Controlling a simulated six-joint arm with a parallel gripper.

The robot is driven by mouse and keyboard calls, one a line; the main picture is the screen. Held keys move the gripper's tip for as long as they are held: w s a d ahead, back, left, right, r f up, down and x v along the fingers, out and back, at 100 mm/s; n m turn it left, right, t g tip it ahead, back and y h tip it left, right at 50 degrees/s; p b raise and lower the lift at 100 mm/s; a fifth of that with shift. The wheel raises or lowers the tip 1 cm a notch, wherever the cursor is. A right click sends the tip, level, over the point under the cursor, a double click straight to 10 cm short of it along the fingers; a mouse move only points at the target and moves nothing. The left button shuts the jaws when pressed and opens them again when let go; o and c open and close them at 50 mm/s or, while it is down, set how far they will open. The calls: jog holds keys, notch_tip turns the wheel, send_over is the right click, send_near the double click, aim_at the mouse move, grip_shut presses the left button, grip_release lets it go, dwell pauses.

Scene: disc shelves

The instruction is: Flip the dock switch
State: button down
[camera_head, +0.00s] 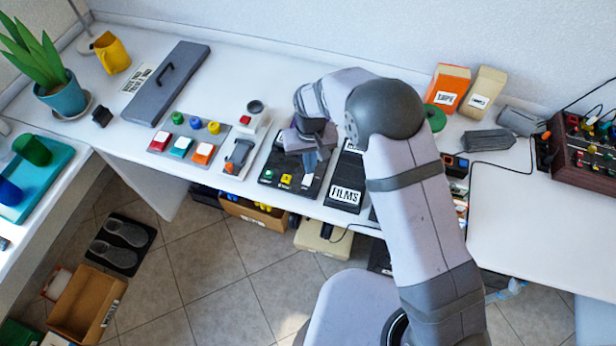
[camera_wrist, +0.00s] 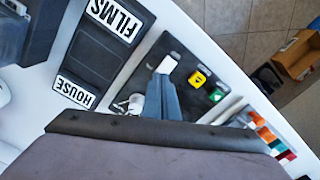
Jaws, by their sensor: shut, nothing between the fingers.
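The dock looks to be the black panel (camera_head: 277,155) near the front edge of the table. It carries a green button (camera_head: 268,174) and a yellow button (camera_head: 286,179). In the wrist view the panel (camera_wrist: 174,46) also shows a small white piece (camera_wrist: 167,64), perhaps the switch or a label, just beyond my fingertips. A whitish rounded part (camera_wrist: 135,104) sits beside the fingers, partly hidden. My gripper (camera_head: 309,162) is shut and empty, pointing down over the panel; its fingers (camera_wrist: 162,88) hide part of it. I cannot tell whether they touch it.
Right of the panel lies a black shelf piece labelled FILMS (camera_head: 344,194). To the left are a grey device (camera_head: 239,155) and a button board (camera_head: 188,138). Orange and tan boxes (camera_head: 447,88) stand at the back right. The table's front edge is close by.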

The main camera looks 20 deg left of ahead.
jog(key=shift+f+b, duration=0.45)
jog(key=shift+f, duration=0.25)
dwell(0.3)
jog(key=shift+r, duration=0.1)
jog(key=shift+r+p, duration=2.7)
jog(key=shift+r, duration=0.7)
